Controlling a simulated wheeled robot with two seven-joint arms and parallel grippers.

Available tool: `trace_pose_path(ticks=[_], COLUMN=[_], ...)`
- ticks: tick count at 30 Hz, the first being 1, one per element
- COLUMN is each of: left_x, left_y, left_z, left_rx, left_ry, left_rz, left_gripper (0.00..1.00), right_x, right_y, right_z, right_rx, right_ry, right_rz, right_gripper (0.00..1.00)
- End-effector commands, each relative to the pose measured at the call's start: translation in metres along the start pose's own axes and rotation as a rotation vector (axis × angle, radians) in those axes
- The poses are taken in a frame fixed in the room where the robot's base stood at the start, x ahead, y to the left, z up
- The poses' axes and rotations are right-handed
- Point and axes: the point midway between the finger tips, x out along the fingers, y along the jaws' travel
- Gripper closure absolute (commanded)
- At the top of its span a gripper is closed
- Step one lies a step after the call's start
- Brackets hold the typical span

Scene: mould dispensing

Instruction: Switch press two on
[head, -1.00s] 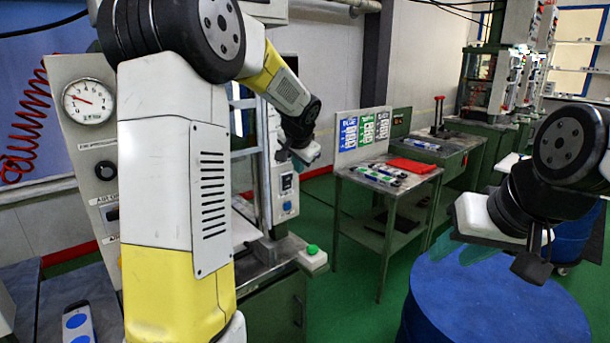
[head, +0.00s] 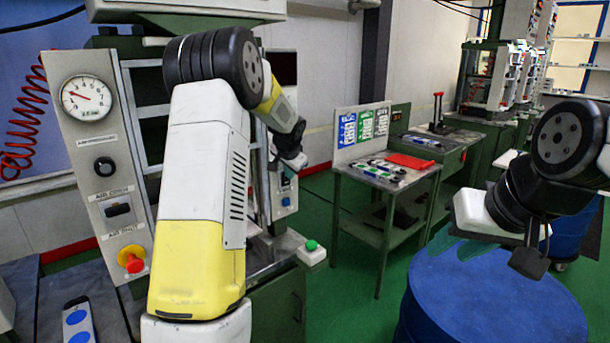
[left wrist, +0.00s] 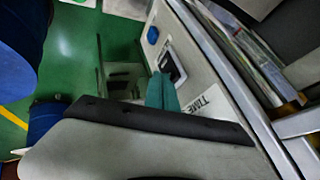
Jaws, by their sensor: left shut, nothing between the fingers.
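The press (head: 130,60) stands at the left, partly hidden behind my left arm. Its right control panel (head: 284,200) shows just beyond my left gripper (head: 293,163). In the left wrist view, the teal fingers of my left gripper (left wrist: 161,91) are shut and empty. They are close beside a black-framed switch or display (left wrist: 172,64) on the grey panel. I cannot tell whether they touch it. A blue round knob (left wrist: 152,35) and a label reading "TIME" (left wrist: 208,101) are on the same panel. My right gripper (head: 458,245) hangs over a blue drum; its opening is unclear.
The left panel (head: 100,150) carries a gauge, a black knob, a switch and a red emergency button (head: 131,261). A green button (head: 311,245) sits on a box at the press table's corner. A side table (head: 385,178) stands mid-view; the blue drum (head: 490,300) is at front right.

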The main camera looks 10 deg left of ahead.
Motion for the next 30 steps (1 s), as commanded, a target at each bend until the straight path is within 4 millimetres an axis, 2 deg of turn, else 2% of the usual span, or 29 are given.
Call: trace_pose_path(ticks=[10, 16, 30], left_x=[0.000, 0.004, -0.004], left_y=[-0.001, -0.011, -0.011], left_z=[0.000, 0.001, -0.005], left_rx=[-0.002, -0.033, -0.026], left_ry=[-0.001, -0.021, -0.017], left_rz=[0.002, 0.053, 0.049], left_gripper=[1.00, 1.00, 1.00], right_x=[0.000, 0.000, 0.000], right_y=[0.000, 0.000, 0.000], right_z=[0.000, 0.000, 0.000], right_rx=[0.000, 0.000, 0.000], right_ry=[0.000, 0.000, 0.000], right_rz=[0.000, 0.000, 0.000], right_gripper=[0.64, 0.64, 0.64])
